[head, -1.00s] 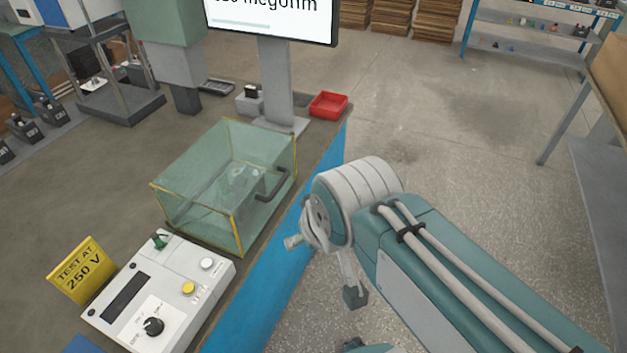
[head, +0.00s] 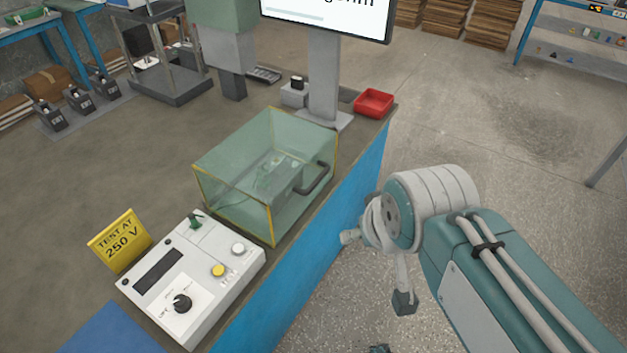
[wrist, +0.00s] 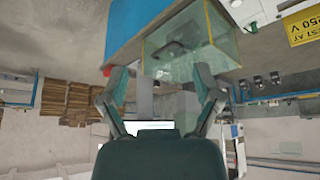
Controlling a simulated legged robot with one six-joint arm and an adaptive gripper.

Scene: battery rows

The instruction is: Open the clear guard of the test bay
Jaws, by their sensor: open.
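The clear guard (head: 240,195) of the test bay is a greenish see-through box with yellow edges on the bench. It looks shut down over the bay. Its dark handle (head: 313,177) is on the side facing my arm. In the wrist view, which looks upside down, the guard (wrist: 205,42) and its handle (wrist: 172,50) show beyond the fingers. My gripper (wrist: 160,88) is open and empty, with its two fingers spread apart and away from the handle. In the head view my arm hangs right of the bench, and the fingers are not clearly seen there.
A white tester (head: 190,280) with knob and buttons stands in front of the guard, beside a yellow "TEST AT 250 V" sign (head: 119,241). A red tray (head: 374,102) and a monitor post (head: 323,75) stand behind. The floor right of the blue bench side (head: 340,200) is open.

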